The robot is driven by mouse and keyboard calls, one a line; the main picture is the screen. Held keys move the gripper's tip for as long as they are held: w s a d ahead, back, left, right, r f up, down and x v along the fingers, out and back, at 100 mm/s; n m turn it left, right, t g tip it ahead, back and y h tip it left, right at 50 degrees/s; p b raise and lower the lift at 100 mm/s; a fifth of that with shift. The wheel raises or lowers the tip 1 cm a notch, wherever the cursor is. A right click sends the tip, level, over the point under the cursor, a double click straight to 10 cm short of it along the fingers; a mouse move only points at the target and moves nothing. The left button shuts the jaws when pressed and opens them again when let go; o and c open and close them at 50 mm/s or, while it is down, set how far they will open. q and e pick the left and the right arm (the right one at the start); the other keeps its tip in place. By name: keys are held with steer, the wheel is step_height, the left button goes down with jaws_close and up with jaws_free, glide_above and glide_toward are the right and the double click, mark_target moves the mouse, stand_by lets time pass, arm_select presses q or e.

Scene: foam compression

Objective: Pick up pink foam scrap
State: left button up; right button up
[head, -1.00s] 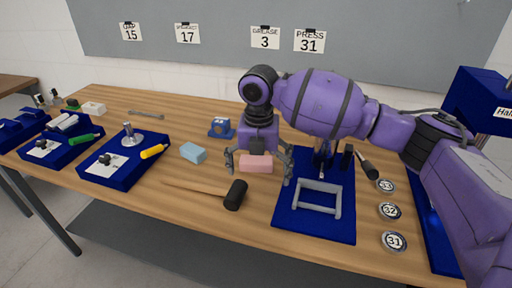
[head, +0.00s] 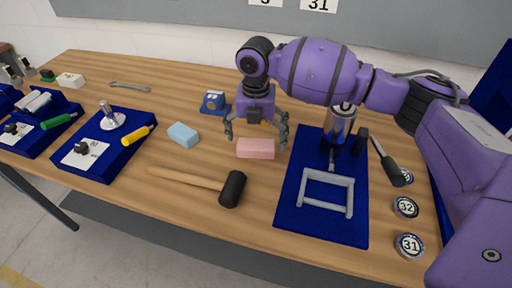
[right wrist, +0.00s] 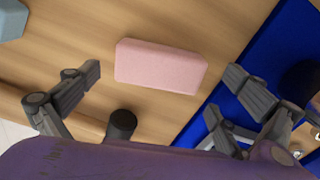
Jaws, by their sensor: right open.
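The pink foam scrap (head: 255,149) is a small block lying on the wooden table, left of the blue mat. My right gripper (head: 257,138) is open and empty, with its fingers spread just above and behind the pink foam in the head view. In the right wrist view the pink foam (right wrist: 160,67) lies between and ahead of the two spread fingertips (right wrist: 165,82), touching neither. My left gripper is not in view.
A light blue foam block (head: 183,134) lies to the left. A mallet (head: 232,189) lies in front of the pink foam. The blue mat (head: 290,222) on the right holds a press and a grey frame (head: 327,193). Blue trays with tools stand at the left.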

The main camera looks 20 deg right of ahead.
step_height(320, 180, down, 3)
steer(key=shift+w+r, duration=0.1)
steer(key=shift+r, duration=0.1)
steer(key=shift+c, duration=0.5)
steer(key=c, duration=0.6)
